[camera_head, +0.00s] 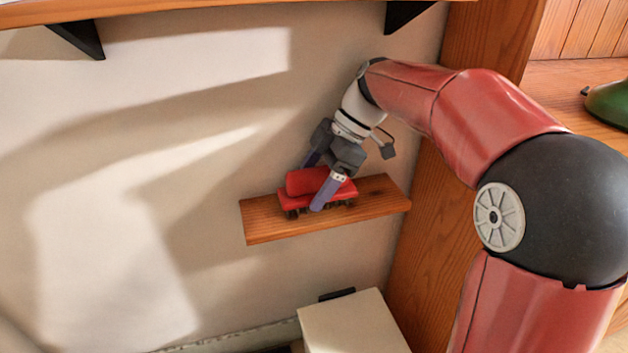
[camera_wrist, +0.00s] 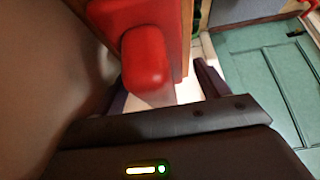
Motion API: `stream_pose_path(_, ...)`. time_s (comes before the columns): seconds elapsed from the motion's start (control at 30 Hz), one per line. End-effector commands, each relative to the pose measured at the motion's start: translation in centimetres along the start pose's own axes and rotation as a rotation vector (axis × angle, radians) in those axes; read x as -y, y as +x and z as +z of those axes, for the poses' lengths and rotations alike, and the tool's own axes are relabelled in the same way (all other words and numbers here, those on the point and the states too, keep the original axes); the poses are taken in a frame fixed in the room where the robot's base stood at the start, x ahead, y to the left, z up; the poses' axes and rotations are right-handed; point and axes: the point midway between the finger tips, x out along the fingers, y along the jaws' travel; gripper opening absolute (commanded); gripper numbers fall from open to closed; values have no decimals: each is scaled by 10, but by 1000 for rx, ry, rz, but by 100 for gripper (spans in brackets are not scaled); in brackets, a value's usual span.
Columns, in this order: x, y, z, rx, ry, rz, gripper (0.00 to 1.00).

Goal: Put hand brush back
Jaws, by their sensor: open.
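The red hand brush (camera_head: 308,183) rests on the small wooden wall shelf (camera_head: 378,196), with its dark bristles down on the board. My gripper (camera_head: 313,186) is over the brush, with one finger in front of it and the other behind, towards the wall. The jaws are open. In the wrist view, the red handle of the brush (camera_wrist: 146,58) stands between my two fingers (camera_wrist: 160,88), with gaps showing beside it. I cannot tell whether either finger touches it.
A wooden upright (camera_head: 425,215) stands just right of the shelf. A higher shelf with black brackets (camera_head: 78,38) runs above. A pale box-like top (camera_head: 350,325) is below. A green object (camera_head: 610,103) sits on a wooden ledge at right. The wall left of the shelf is bare.

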Motion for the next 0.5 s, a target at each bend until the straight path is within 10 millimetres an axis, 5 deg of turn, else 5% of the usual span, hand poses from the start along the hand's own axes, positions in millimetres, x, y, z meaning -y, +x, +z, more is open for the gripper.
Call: stream_pose_path(0.5, 0, -70, -2, 0, 1, 1, 74)
